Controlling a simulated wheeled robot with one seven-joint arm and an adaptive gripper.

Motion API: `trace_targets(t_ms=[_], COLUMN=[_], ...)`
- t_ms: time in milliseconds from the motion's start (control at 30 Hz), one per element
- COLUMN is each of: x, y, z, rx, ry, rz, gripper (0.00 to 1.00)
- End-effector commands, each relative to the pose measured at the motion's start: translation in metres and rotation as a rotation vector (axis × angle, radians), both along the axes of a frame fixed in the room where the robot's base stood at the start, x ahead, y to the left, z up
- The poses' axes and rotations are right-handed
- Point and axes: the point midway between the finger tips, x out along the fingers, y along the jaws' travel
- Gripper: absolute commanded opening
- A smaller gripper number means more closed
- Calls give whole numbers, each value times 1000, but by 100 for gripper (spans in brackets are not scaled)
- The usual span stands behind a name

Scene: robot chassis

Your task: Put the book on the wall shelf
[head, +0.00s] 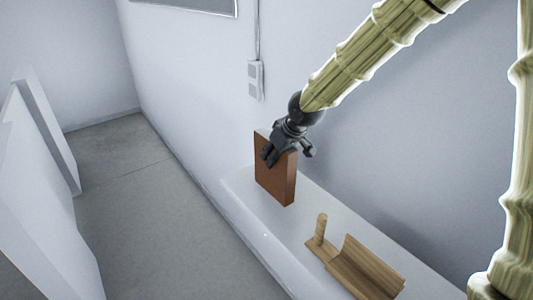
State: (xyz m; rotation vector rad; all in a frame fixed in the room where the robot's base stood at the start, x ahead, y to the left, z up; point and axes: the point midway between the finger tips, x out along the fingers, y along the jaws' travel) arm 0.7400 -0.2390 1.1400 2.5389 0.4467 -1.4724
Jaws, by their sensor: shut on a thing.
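A brown book (274,183) is upright in the head view, near the far end of a white ledge (248,205) along the wall. My gripper (273,158) comes down from the upper right and is shut on the top of the book. Part of the book's upper edge is hidden by the fingers. I cannot tell whether the book's bottom touches the white surface or hangs just above it. I cannot tell whether this white ledge is the wall shelf.
A wooden holder (361,269) with an upright rounded peg (321,229) sits on the ledge, nearer than the book. A wall switch plate (255,80) is behind the gripper. White panels (45,190) stand at left. The grey floor (140,215) between is clear.

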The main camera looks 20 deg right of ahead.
Motion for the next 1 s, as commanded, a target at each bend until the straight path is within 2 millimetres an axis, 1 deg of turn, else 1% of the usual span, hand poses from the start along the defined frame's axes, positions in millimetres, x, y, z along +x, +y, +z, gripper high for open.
trace_targets(t_ms=[100,333,567,667,800,1000], x=[17,42,50,57,55,56], y=[3,8,9,10,10,10], z=[2,-1,-3,-4,-22,-37], rx=[0,1,1,0,-2,0], ry=[-1,-3,-3,-1,2,-2], rz=[1,1,1,1,2,2], gripper=[0,0,0,0,0,0])
